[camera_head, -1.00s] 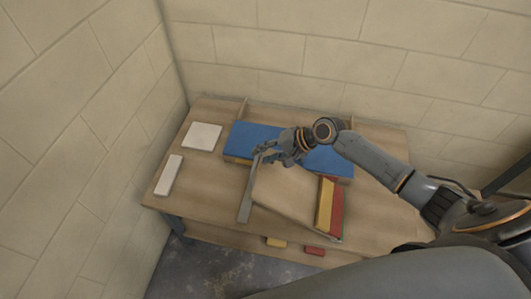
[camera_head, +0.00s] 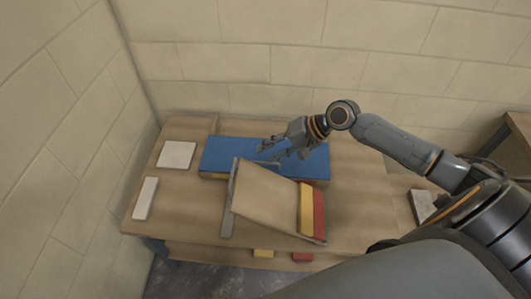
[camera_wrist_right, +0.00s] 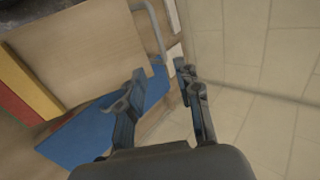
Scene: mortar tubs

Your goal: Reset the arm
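My right gripper (camera_head: 280,149) hangs over the blue block (camera_head: 222,155) on the wooden table (camera_head: 180,222), just behind a tilted wooden board. In the right wrist view its two fingers (camera_wrist_right: 156,92) are apart with nothing between them. The blue block (camera_wrist_right: 95,135) lies beneath and beside the fingers there. My right arm reaches in from the right in the head view. My left gripper does not show in either view.
The tilted board (camera_head: 268,196) has a grey strip (camera_head: 229,205) at its left and yellow (camera_head: 306,208) and red (camera_head: 319,212) strips at its right. Two white pieces (camera_head: 176,154) (camera_head: 145,198) lie at the table's left. Walls stand behind and left.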

